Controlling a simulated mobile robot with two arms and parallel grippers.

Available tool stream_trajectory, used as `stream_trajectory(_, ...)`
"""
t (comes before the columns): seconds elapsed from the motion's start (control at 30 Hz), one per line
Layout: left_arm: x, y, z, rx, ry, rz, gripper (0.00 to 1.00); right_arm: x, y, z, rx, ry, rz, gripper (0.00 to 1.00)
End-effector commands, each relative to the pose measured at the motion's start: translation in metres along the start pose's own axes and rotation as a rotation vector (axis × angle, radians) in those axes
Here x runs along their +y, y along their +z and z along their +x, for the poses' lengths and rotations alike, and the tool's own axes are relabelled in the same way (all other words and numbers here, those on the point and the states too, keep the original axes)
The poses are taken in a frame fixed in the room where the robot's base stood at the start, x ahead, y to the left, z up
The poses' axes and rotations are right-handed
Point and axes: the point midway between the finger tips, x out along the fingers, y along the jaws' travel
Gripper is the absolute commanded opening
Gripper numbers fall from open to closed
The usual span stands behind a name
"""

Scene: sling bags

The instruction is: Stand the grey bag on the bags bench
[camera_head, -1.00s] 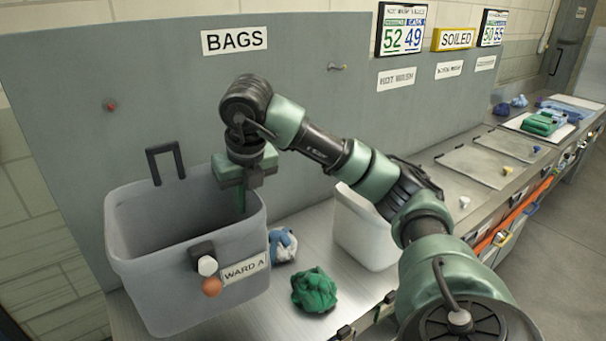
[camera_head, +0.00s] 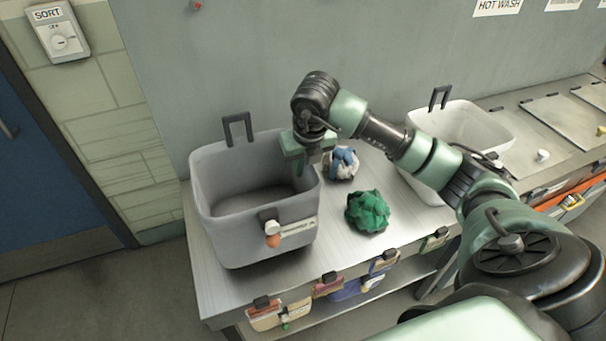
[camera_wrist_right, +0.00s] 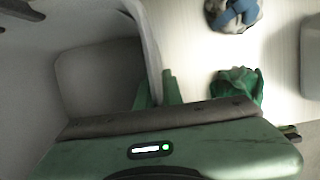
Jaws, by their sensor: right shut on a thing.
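The grey bag (camera_head: 265,235), an open box-like container with a dark handle, stands upright at the left end of the bags bench (camera_head: 350,240) in the head view. Its inside looks empty. I cannot tell whether its base fully rests on the bench top. My right gripper (camera_head: 302,165) is shut on the bag's right-hand rim. In the right wrist view the two fingers (camera_wrist_right: 158,90) sit on either side of the bag's wall (camera_wrist_right: 148,45). My left gripper is not in view.
A green cloth bundle (camera_head: 367,211) and a blue-and-white bundle (camera_head: 342,163) lie just right of the bag. A white container (camera_head: 460,128) stands farther right, partly behind my arm. Several tagged items hang along the bench's front edge. A grey panel (camera_head: 260,60) rises behind.

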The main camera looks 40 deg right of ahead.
Motion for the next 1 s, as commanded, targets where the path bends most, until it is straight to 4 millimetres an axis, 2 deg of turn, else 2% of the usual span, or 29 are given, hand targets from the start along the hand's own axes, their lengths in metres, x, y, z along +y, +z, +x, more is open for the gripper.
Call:
stream_trajectory(0.3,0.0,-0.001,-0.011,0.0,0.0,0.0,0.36,0.0,-0.01,0.035,0.001,0.001,0.002,0.0)
stream_trajectory(0.7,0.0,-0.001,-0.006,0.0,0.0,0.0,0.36,0.0,-0.011,0.042,-0.002,0.002,0.001,0.0)
stream_trajectory(0.8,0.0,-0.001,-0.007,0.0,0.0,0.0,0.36,0.0,-0.011,0.041,0.0,0.001,0.001,0.29)
stream_trajectory(1.0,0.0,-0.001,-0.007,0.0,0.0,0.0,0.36,0.0,-0.011,0.041,0.0,0.001,0.001,0.29)
